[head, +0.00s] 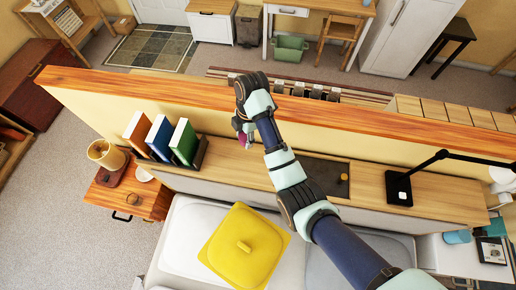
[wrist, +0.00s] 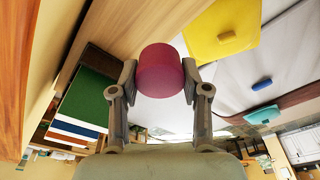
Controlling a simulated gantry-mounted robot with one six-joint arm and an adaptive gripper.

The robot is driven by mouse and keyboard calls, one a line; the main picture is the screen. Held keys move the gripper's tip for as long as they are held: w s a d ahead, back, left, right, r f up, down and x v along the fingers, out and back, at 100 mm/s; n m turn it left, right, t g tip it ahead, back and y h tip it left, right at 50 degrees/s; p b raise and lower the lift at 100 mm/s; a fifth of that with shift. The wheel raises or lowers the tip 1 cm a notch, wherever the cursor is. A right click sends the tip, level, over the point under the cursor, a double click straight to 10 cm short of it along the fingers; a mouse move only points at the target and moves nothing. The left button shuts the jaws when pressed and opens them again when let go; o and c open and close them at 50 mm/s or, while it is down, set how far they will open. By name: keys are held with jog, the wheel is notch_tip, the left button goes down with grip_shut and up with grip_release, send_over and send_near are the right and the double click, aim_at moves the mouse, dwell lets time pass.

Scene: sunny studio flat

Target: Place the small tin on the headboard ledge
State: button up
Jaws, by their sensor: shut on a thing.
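The small tin, a dark pink-red cylinder (wrist: 161,72), is between the two fingers of my gripper (wrist: 160,82) in the wrist view. My gripper is shut on its sides. In the head view my gripper (head: 243,128) hangs in front of the headboard's upper panel, and only a small pink bit of the tin (head: 244,140) shows below it. The headboard ledge (head: 228,160) is the long light-wood shelf below; it also shows in the wrist view (wrist: 105,45). The tin appears above the ledge, with its height hard to tell.
Upright books (head: 158,137) in a dark holder stand on the ledge left of my gripper. A dark panel (head: 318,176) with a small orange knob and a black lamp (head: 398,188) are to the right. A yellow square item (head: 243,247) lies on the bed. The ledge just below my gripper looks clear.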

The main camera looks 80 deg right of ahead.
jog(key=b, duration=0.9)
send_over(247, 165)
notch_tip(247, 165, down, 9)
jog(key=f, duration=0.6)
jog(key=shift+d+f, duration=0.15)
jog(key=shift+d, duration=0.05)
jog(key=shift+f, duration=2.35)
jog(key=shift+f, duration=0.1)
jog(key=o, duration=1.1)
jog(key=shift+f, duration=0.1)
jog(key=r, duration=0.4)
jog(key=s+d+r, duration=0.1)
jog(key=r, duration=0.3)
jog(key=r+p, duration=0.1)
jog(key=r, duration=0.3)
jog(key=shift+s+d+r, duration=0.15)
jog(key=shift+d, duration=0.05)
